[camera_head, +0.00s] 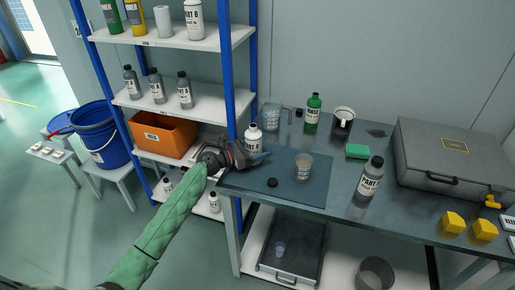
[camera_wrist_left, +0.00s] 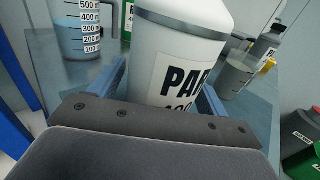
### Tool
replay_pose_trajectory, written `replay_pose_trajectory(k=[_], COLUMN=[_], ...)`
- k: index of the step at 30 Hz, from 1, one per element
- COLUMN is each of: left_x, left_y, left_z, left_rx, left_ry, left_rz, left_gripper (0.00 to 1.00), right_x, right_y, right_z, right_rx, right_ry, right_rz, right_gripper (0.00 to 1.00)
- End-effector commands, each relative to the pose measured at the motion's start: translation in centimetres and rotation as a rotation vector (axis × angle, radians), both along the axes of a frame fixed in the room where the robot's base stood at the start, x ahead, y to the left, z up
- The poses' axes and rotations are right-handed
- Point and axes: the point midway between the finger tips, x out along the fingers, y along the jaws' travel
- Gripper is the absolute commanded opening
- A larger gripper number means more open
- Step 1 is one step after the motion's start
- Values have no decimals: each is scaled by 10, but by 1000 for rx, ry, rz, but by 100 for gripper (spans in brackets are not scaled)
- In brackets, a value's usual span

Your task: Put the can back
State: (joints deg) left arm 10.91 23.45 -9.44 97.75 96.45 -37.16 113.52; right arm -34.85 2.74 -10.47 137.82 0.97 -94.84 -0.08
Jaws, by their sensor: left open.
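A white bottle (camera_head: 253,140) with a black "PAR…" label stands at the left end of the workbench; it fills the middle of the left wrist view (camera_wrist_left: 185,50). My left gripper (camera_head: 258,156) is at this bottle, with its blue fingers open on either side of its lower part. Whether the fingers touch it cannot be told. The gripper hides the bottle's base in the head view. A grey bottle (camera_head: 371,180) labelled "PART A" and an open round tin (camera_head: 343,119) stand farther right on the bench. My right gripper is not in view.
A blue-posted shelf (camera_head: 190,40) with bottles stands left of the bench (camera_head: 335,215). A measuring cup (camera_head: 271,117), green bottle (camera_head: 313,110), clear cup (camera_head: 303,168), black cap (camera_head: 272,183), green sponge (camera_head: 357,151) and grey case (camera_head: 450,150) occupy the bench top.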

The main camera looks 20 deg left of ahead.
Motion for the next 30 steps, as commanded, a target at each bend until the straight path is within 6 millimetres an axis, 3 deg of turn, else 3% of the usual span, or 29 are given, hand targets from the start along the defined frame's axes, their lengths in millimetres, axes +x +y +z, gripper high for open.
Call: replay_pose_trajectory(k=[8,11,12,24,30], left_x=[-10,-21,-26,-71,-81], left_y=[10,22,27,75,86], left_z=[-1,-1,-2,0,1], left_rx=[1,2,2,1,0], left_ry=[1,1,1,0,0], left_rz=[0,0,0,0,-1], left_gripper=[77,77,77,77,77], right_x=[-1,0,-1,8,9], right_y=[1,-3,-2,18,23], right_z=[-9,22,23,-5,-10], right_rx=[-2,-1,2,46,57], right_ry=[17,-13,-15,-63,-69], right_rz=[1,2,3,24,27], right_gripper=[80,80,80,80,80])
